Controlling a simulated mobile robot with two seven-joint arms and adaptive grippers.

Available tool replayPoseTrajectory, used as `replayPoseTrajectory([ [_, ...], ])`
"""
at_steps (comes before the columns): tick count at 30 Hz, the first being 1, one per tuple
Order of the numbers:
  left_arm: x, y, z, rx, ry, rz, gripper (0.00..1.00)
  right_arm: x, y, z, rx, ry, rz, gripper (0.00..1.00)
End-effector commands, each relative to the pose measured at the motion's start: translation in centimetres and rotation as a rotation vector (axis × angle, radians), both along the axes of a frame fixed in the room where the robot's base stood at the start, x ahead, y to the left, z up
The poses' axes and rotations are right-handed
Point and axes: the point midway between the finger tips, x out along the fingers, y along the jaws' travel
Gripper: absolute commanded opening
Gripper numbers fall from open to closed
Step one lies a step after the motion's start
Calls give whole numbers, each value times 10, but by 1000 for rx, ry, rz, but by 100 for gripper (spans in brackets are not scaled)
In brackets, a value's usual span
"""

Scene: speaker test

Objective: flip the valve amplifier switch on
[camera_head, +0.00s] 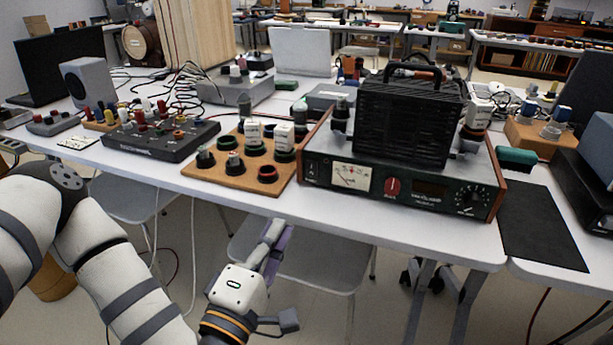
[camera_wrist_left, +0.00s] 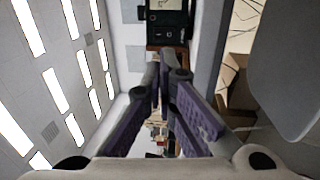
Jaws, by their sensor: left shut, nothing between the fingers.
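The valve amplifier (camera_head: 325,160) stands on the white table in the head view. It has a dark green front with wooden sides and a black cage (camera_head: 405,122) on top. Its front bears a pale needle meter (camera_head: 350,177), a red switch-like part (camera_head: 392,188) and a round black knob (camera_head: 469,198). The position of the red part cannot be told. My left gripper (camera_head: 278,232) is shut and empty, in front of the table edge, below and left of the amplifier. In the left wrist view its purple-padded fingers (camera_wrist_left: 165,68) point towards a dark green panel (camera_wrist_left: 166,14).
A wooden board (camera_head: 205,178) with valves and sockets sits left of the amplifier. A black control box (camera_head: 150,148) is further left. A black mat (camera_head: 540,225) lies to the right. A chair (camera_head: 305,263) stands under the table, behind my left gripper.

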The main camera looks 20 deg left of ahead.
Motion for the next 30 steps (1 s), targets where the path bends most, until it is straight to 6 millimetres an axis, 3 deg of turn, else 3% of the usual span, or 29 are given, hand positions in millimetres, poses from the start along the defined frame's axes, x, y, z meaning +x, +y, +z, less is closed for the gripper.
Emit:
replayPoseTrajectory([
  [7,14,-1,2,4,-1,-1,0,0,0,1,0,-1,0,49],
  [21,111,-4,16,4,1,0,0,1,0,2,1,-4,0,49],
  [30,138,-5,19,3,3,-2,0,1,0,2,1,-4,0,49],
])
